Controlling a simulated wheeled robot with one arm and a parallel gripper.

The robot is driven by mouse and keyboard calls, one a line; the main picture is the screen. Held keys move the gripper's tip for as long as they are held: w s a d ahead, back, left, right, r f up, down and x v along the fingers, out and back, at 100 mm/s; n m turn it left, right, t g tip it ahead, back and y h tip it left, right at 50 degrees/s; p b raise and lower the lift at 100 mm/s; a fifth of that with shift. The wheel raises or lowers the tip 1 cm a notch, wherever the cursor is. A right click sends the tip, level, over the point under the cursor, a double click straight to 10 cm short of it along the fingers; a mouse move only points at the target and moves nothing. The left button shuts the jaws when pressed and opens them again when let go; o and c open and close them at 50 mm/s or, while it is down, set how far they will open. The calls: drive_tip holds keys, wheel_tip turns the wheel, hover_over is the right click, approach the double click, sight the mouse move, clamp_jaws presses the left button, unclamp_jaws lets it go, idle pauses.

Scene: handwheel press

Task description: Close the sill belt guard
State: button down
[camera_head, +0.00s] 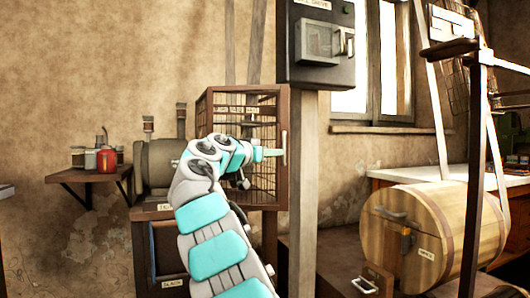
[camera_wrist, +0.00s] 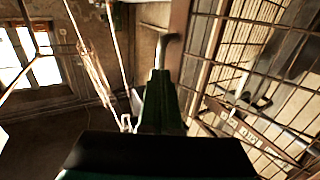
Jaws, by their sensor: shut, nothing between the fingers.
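The belt guard (camera_head: 262,184) is a wire-mesh cage with a brown wooden frame, mounted around the machine at the middle of the head view. A pale upright handle (camera_head: 284,149) sits on its right-hand frame edge. My gripper (camera_head: 272,153) is shut and empty, its tip at the mesh panel close to the handle. In the wrist view the shut green fingers (camera_wrist: 158,80) point at the wooden frame edge and the metal handle (camera_wrist: 168,40), with the mesh (camera_wrist: 245,40) to the right. I cannot tell whether fingers and handle touch, or how far open the guard stands.
A wooden post (camera_head: 303,190) stands just right of the guard, carrying a dark switch box (camera_head: 318,68). A wooden barrel (camera_head: 400,235) is at the lower right. A wall shelf (camera_head: 85,176) with jars is at the left.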

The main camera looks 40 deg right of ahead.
drive_tip(key=shift+w+d, duration=0.1)
drive_tip(key=shift+d, duration=0.3)
drive_tip(key=w+d+n+t+y+p, duration=0.3)
drive_tip(key=w+d+n+t, duration=0.3)
drive_tip(key=w+d+t, duration=0.2)
drive_tip(key=shift+w+d+r+y+p, duration=0.2)
drive_tip(key=shift+w+d+y+p, duration=0.15)
drive_tip(key=shift+w+y, duration=0.3)
drive_tip(key=shift+s, duration=0.1)
